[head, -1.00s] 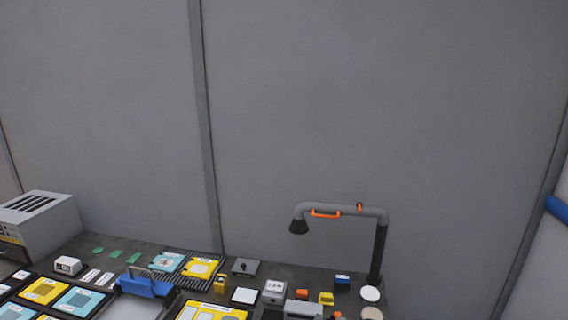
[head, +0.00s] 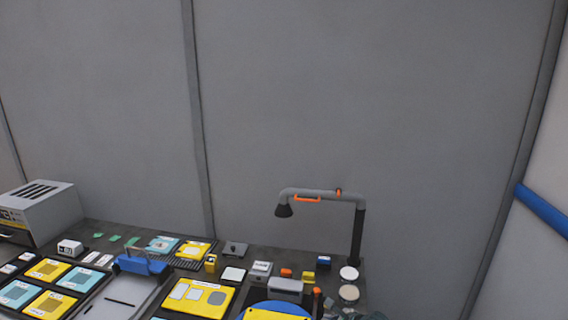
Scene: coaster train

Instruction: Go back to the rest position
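Neither of my grippers shows in the head view. The dark workbench (head: 215,266) fills the lower left and middle of the picture. On it lie yellow and light-blue cards, a yellow panel (head: 196,297) with grey shapes, and a blue-handled clipboard-like item (head: 140,264). A round blue thing with a yellow top (head: 275,309) is cut off at the bottom edge.
A grey lamp-like arm (head: 322,194) with an orange handle rises from a dark post at the bench's right. A grey vented box (head: 50,207) stands at the far left. A blue bar (head: 541,211) is on the right. Grey walls close the back.

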